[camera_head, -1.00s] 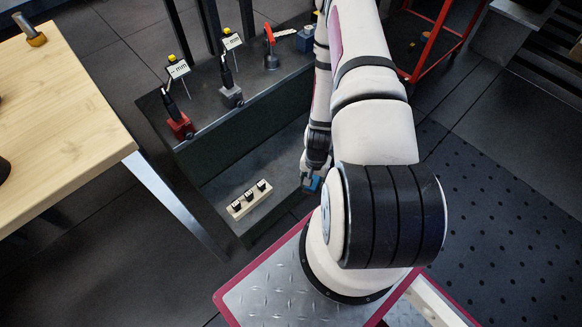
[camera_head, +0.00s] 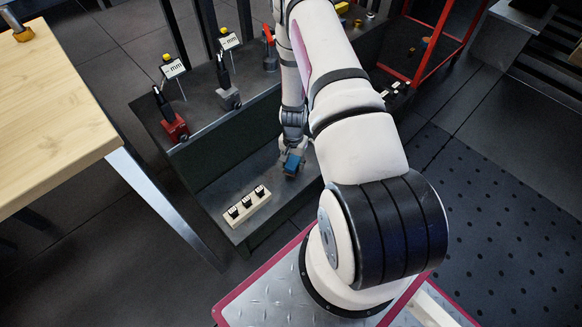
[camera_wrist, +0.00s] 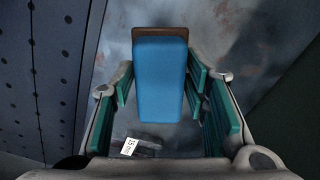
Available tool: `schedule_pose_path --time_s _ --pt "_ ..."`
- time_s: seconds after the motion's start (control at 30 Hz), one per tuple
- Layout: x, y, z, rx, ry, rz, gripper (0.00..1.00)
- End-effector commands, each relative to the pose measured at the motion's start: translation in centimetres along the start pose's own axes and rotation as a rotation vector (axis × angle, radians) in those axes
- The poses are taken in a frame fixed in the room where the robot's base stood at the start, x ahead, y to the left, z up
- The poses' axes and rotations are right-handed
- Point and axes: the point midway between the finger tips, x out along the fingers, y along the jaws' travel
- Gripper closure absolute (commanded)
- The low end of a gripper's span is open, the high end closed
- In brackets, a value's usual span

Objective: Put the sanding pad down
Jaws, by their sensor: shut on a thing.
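The sanding pad is a blue block (camera_wrist: 160,95) with a brown strip along its far edge in the wrist view. My gripper (camera_wrist: 160,76) is shut on it, with the green-lined fingers at its two sides. In the head view the blue pad (camera_head: 291,163) shows at the end of my arm, under my gripper (camera_head: 292,151). It is over the lower shelf (camera_head: 236,177) of the dark bench, right of a pale block. I cannot tell whether the pad touches the shelf.
The pale block (camera_head: 246,209) holds three black pieces near the shelf's front edge. The upper level carries a red-based stand (camera_head: 175,130), a grey-based stand (camera_head: 229,98) and signs. A wooden table (camera_head: 50,120) stands left. A small numbered label (camera_wrist: 130,146) shows in the wrist view.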

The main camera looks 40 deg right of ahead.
Motion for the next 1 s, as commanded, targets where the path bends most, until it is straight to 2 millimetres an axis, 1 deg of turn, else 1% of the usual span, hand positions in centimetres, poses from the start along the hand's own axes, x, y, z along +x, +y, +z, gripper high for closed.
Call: schedule_pose_path --time_s 0.17,0.2,0.3,0.37,0.63,0.77,0.8,0.87,1.0 --pt "0.3 -1.4 -0.9 -0.002 0.003 -0.002 0.81" --pt "1.3 -1.1 -0.7 0.0 -0.001 0.001 0.81" --pt "3.0 -1.1 -0.7 0.0 -0.001 0.0 0.81" --pt "3.6 -1.1 -0.7 -0.001 0.0 0.0 0.81" --pt "3.6 -1.1 -0.7 -0.001 0.001 -0.001 0.81" --pt "4.0 -1.1 -0.7 -0.001 0.001 -0.001 0.81" --pt "3.9 -1.1 -0.7 -0.001 0.0 0.0 0.52" --pt "3.9 -1.1 -0.7 -0.001 0.0 0.0 0.39" --pt "3.9 -1.1 -0.7 -0.001 0.0 -0.001 0.39"
